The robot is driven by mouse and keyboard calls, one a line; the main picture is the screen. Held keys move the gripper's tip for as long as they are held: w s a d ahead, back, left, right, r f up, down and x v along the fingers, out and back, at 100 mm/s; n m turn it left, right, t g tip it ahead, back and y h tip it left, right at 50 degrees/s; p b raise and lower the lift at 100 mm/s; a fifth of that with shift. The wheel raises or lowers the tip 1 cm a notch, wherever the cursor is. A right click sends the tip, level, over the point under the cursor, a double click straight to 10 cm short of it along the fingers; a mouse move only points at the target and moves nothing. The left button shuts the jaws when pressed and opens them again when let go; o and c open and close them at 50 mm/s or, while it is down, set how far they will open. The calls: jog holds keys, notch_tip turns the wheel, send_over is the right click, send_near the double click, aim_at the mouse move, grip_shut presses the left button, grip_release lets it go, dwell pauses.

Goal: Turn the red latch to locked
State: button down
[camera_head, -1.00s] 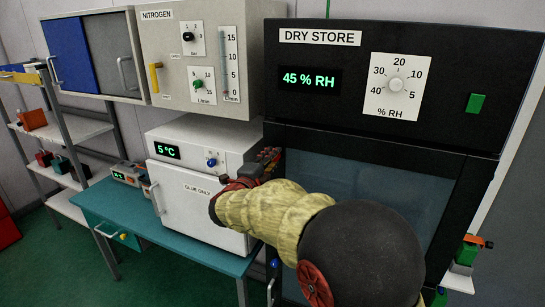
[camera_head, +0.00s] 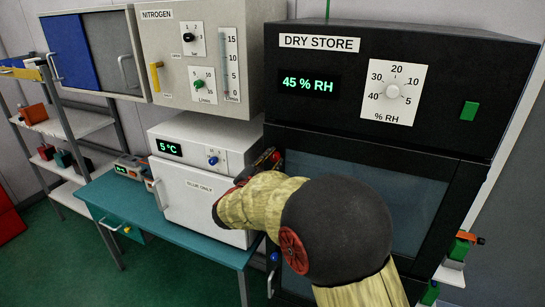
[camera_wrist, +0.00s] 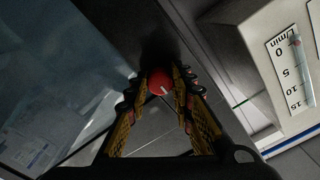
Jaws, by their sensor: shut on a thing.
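The red latch (camera_wrist: 158,80) shows in the wrist view as a round red knob with a short white mark pointing to the lower right. It sits at the edge of the dark dry store (camera_head: 350,138). My gripper (camera_wrist: 161,88) has one finger on each side of the latch and is shut on it. In the head view my gripper (camera_head: 268,160) is at the left edge of the dry store door. My gripper and arm hide most of the latch there. No lock marking is readable around the latch.
The glass door (camera_head: 375,190) of the dry store is right of my gripper. A white glue cabinet (camera_head: 190,200) stands close on the left on a teal bench (camera_head: 140,215). The nitrogen panel (camera_head: 205,100) is above it. Green floor is open at the lower left.

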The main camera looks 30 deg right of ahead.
jog(key=shift+f+n, duration=0.1)
jog(key=shift+n, duration=0.3)
jog(key=c, duration=1.5)
grip_release()
jog(key=shift+c, duration=0.2)
jog(key=v, duration=1.2)
